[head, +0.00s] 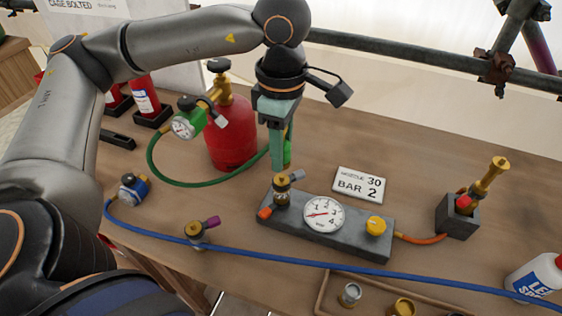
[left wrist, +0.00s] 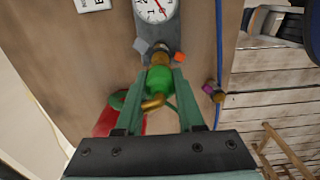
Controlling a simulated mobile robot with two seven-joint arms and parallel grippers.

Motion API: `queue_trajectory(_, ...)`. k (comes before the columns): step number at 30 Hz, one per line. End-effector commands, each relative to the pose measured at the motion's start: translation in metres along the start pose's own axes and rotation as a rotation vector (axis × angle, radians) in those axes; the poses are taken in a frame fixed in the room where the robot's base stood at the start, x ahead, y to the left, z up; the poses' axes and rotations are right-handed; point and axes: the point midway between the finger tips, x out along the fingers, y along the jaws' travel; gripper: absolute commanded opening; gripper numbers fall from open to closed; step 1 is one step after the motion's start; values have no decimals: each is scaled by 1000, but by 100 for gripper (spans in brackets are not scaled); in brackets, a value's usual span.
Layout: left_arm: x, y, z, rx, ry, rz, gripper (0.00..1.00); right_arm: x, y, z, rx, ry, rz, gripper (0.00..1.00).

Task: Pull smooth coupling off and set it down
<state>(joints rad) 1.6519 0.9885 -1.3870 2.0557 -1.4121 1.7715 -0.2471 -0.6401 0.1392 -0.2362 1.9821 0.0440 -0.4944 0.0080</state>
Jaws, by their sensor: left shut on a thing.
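My left gripper (head: 277,160) points down over the grey gauge block (head: 340,236), its fingers closed around a smooth-looking green coupling (head: 288,152). In the left wrist view the coupling (left wrist: 160,80) sits between the two fingers (left wrist: 163,78), with a brass elbow (left wrist: 152,103) on its near end. The green hose (head: 190,184) runs toward it. Right below the coupling is the brass valve fitting (head: 282,186) on the block's left end, with orange and grey knobs. I cannot tell whether coupling and fitting are still joined. My right gripper is not in view.
A red gas cylinder (head: 232,140) with a green regulator (head: 187,124) stands behind left. A white card (head: 359,185) lies behind the block. A blue hose (head: 262,258) crosses in front, past a purple-handled valve (head: 197,232). A brass nozzle (head: 492,175) stands in a holder at right.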

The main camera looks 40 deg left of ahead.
Motion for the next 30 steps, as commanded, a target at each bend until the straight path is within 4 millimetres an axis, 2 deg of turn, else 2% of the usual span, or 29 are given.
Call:
queue_trajectory(12,-16,0,0,0,-1,0,0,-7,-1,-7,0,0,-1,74)
queue_trajectory(30,-16,0,0,1,-1,0,0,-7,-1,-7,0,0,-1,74)
